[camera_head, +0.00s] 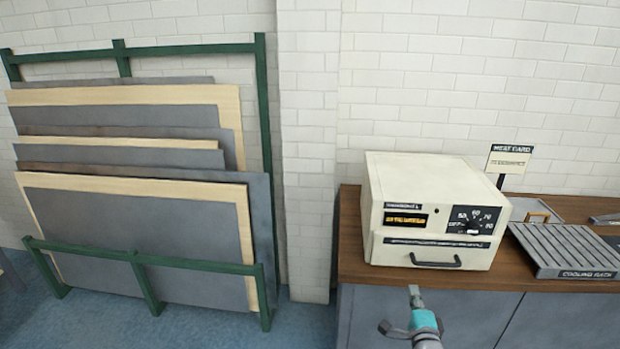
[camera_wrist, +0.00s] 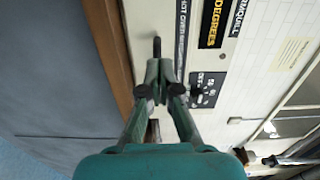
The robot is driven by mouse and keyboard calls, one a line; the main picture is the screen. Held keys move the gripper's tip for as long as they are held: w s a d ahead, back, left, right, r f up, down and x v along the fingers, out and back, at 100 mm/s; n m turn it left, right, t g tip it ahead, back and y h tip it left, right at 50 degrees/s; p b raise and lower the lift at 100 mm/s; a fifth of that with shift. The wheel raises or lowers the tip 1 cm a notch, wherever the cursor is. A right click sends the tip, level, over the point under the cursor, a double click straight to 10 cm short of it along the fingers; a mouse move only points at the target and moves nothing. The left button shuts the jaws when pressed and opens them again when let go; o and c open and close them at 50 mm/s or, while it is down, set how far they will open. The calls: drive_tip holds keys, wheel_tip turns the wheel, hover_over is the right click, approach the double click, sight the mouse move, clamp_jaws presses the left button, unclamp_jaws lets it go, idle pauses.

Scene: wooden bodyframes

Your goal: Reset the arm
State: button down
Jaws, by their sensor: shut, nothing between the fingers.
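My gripper (camera_head: 415,297) is at the bottom of the head view, in front of the wooden counter and just below the cream machine. Its fingers are together with nothing between them. In the wrist view the closed fingertips (camera_wrist: 159,72) point toward the machine's front, close to its dark handle in the picture. Whether they touch the handle cannot be told from this view, but in the head view the gripper appears apart from it. My arm runs off the bottom edge of the head view.
The cream machine (camera_head: 400,219) has a dial (camera_head: 472,219) and a dark handle (camera_head: 435,263). It stands on the wooden counter (camera_head: 352,265). A cooling rack (camera_head: 570,250) and a sign (camera_head: 508,158) are at right. A green rack (camera_head: 266,130) holds several panels at left.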

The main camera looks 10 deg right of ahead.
drive_tip(key=s+a+f+n+y, duration=0.1)
drive_tip(key=s+a+f+n, duration=0.25)
drive_tip(key=s, duration=0.55)
drive_tip(key=s+a+f+n+g+y, duration=0.1)
drive_tip(key=s+a+f+n, duration=0.3)
drive_tip(key=s, duration=0.5)
drive_tip(key=s+a+f+n, duration=0.2)
drive_tip(key=s+a, duration=0.4)
drive_tip(key=s, duration=0.3)
drive_tip(key=s+a+r+n+y, duration=0.1)
drive_tip(key=s+r+n, duration=0.4)
drive_tip(key=s, duration=0.7)
drive_tip(key=s+a+r+n+g+y, duration=0.1)
drive_tip(key=s+a+r+n, duration=0.3)
drive_tip(key=s, duration=0.8)
drive_tip(key=r+n+y, duration=0.1)
drive_tip(key=n, duration=0.1)
drive_tip(key=shift+a+r+n+g, duration=0.2)
drive_tip(key=shift+n+g, duration=0.1)
drive_tip(key=shift+n, duration=0.05)
